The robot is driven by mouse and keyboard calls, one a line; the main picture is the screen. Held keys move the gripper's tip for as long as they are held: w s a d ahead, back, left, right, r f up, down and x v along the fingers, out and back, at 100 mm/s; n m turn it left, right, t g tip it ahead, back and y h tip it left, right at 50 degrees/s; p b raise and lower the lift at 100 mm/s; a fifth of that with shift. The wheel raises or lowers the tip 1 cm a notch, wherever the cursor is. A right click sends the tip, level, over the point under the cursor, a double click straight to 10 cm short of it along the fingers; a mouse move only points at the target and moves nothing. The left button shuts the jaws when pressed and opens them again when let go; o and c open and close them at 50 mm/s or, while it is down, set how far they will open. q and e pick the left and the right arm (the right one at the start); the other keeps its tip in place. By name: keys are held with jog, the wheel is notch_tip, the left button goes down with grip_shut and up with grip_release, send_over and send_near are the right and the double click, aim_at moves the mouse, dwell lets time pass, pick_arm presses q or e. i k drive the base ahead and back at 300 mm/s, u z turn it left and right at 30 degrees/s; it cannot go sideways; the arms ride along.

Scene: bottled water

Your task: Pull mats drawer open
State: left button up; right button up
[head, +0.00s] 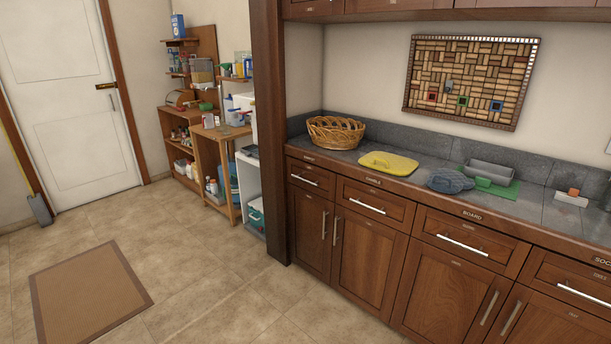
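A row of brown wooden drawers runs under the grey counter, each with a silver bar handle. I see the leftmost drawer (296,170), the second drawer (352,193), the third drawer (435,226) and the far-right drawer (548,270). All look shut. Small labels sit on the counter edge above them. The label above the third drawer (471,215) reads "BOARD". The label at the far right (602,262) seems to start with "SOC". The two left labels are too small to read, so I cannot tell which drawer is the mats drawer. Neither gripper is in view.
On the counter are a wicker basket (335,132), a yellow mat or cloth (388,163), a blue cloth (449,181) and a green mat (507,192) with grey items. Cabinet doors (357,250) stand below the drawers. The tiled floor in front is clear, with a brown rug (88,293) at left.

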aim_at(322, 181)
jog(key=u, duration=1.2)
jog(key=i, duration=1.85)
jog(key=z, duration=2.25)
